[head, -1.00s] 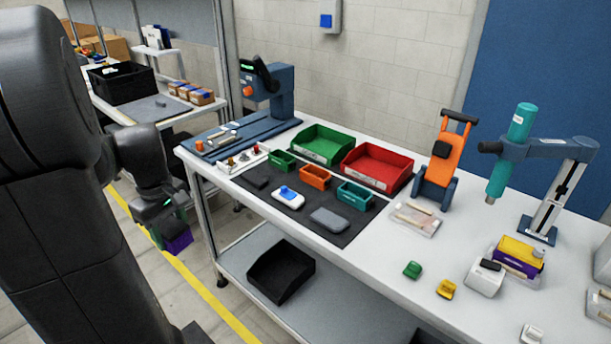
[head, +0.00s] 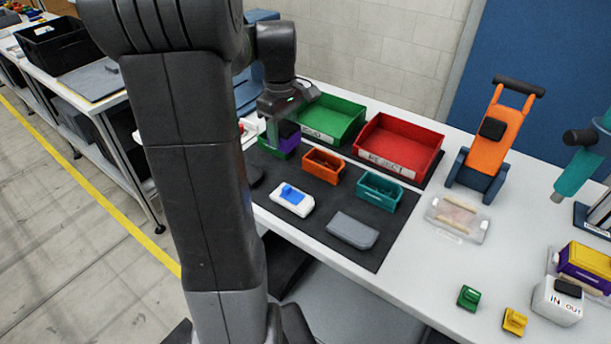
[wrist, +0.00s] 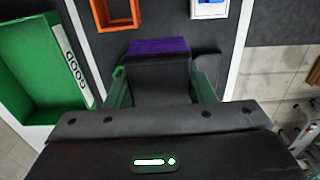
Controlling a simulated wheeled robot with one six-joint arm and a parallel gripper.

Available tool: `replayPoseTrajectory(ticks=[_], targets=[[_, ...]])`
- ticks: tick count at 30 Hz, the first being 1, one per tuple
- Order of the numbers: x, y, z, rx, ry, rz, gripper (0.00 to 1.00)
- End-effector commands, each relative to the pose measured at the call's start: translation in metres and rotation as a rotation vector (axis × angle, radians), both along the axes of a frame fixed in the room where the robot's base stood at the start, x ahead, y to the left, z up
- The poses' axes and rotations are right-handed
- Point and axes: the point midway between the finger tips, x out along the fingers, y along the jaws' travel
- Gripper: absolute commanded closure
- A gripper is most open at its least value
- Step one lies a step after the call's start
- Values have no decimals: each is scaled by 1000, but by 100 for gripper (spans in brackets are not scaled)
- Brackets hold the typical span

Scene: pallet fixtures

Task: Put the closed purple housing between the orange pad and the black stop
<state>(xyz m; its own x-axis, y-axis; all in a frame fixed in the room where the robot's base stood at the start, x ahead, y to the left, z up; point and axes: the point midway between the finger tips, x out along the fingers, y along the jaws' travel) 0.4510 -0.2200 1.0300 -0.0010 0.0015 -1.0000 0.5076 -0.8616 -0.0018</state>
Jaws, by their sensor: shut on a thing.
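My gripper (head: 284,132) is shut on the purple housing (head: 291,143). The housing has a black upper part, and its purple end also shows in the wrist view (wrist: 158,45). I hold it over the small green bin (head: 268,150), whose edges (wrist: 120,92) show on both sides below the gripper in the wrist view. The height above the bin is hard to tell. An orange stand (head: 497,148) with a black block (head: 492,128) is at the back right. I cannot tell whether these are the orange pad and black stop. Behind my arm, a blue machine is mostly hidden.
A green GOOD bin (head: 337,106) and a red REJECT bin (head: 378,160) stand behind the dark mat (head: 320,232). Small orange (head: 322,175) and teal (head: 365,200) bins, a white-blue part (head: 287,209) and a grey part (head: 352,229) lie on the mat.

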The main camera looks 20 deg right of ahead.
Motion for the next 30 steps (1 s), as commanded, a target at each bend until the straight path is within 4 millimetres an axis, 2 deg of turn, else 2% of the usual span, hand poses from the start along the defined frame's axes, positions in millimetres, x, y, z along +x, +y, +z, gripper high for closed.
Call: replayPoseTrajectory(ticks=[3, 6, 11, 16, 19, 30], targets=[[-1, 0, -25, 2, 6, 1, 77], [-1, 0, -40, 1, 3, 1, 77], [0, 0, -54, 1, 2, 0, 77], [-1, 1, -79, 1, 3, 0, 77], [-1, 1, -86, 0, 1, 0, 77], [0, 1, -90, 0, 0, 0, 77]])
